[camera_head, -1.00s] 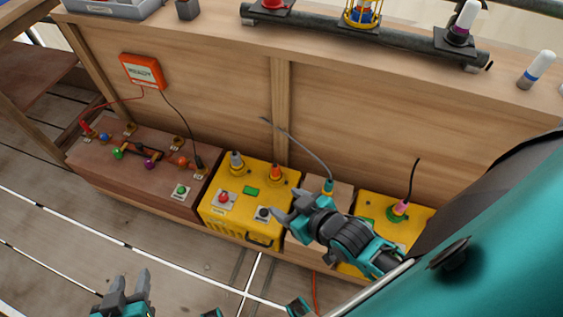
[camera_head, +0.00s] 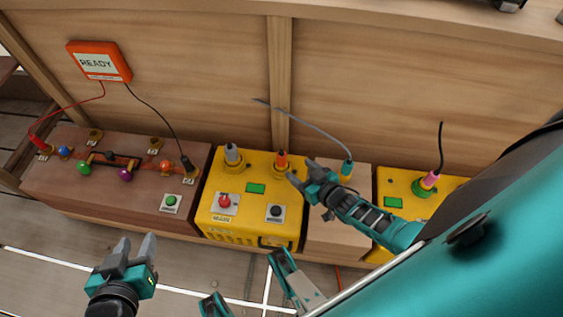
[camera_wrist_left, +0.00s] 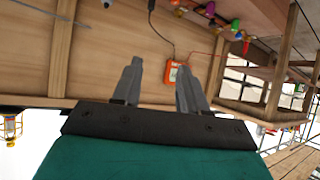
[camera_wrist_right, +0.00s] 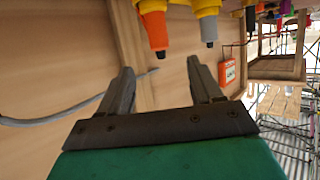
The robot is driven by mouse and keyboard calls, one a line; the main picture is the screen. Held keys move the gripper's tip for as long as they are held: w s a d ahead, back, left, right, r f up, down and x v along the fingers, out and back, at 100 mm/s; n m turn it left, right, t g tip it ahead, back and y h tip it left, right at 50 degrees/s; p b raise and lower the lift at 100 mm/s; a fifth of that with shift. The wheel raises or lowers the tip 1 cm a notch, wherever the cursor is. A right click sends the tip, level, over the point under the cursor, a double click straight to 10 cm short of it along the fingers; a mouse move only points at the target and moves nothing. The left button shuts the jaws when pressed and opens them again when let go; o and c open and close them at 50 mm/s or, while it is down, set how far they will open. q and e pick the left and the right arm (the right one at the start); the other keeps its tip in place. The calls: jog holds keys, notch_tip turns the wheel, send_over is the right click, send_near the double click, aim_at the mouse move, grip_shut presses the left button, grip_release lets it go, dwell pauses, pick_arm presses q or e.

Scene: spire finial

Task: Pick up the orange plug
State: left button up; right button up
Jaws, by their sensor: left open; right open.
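The orange plug (camera_head: 282,159) stands upright in a socket on top of the yellow box (camera_head: 213,190) in the head view. It also shows in the right wrist view (camera_wrist_right: 155,28), ahead of the fingertips. My right gripper (camera_head: 299,172) is open and empty, just to the right of the orange plug and apart from it. In the right wrist view its fingers (camera_wrist_right: 158,78) have nothing between them. My left gripper (camera_head: 138,245) is open and empty, low in the head view in front of the wooden box, far from the plug.
A grey plug (camera_head: 233,154) stands beside the orange one. A wooden box (camera_head: 60,185) with coloured knobs is at left, under the READY display (camera_head: 98,62). A teal plug (camera_head: 346,168) with a grey cable and a pink plug (camera_head: 430,180) are at right. The wooden panel rises behind.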

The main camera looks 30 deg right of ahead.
aim_at(284, 157)
jog(key=b+x, duration=0.2)
jog(key=x, duration=0.3)
jog(key=shift+s+f, duration=0.1)
jog(key=shift+f, duration=0.05)
jog(key=shift+w+a+f+b, duration=0.1)
jog(key=shift+w+b, duration=0.2)
jog(key=shift+w, duration=0.2)
jog(key=b+x, duration=0.3)
jog(key=x, duration=0.1)
jog(key=shift+w, duration=0.55)
pick_arm(q)
jog(key=f, duration=0.1)
jog(key=d+f, duration=0.1)
jog(key=f, duration=0.1)
jog(key=shift+w+d+f+h, duration=0.25)
jog(key=shift+d+h, duration=0.05)
pick_arm(e)
grip_shut()
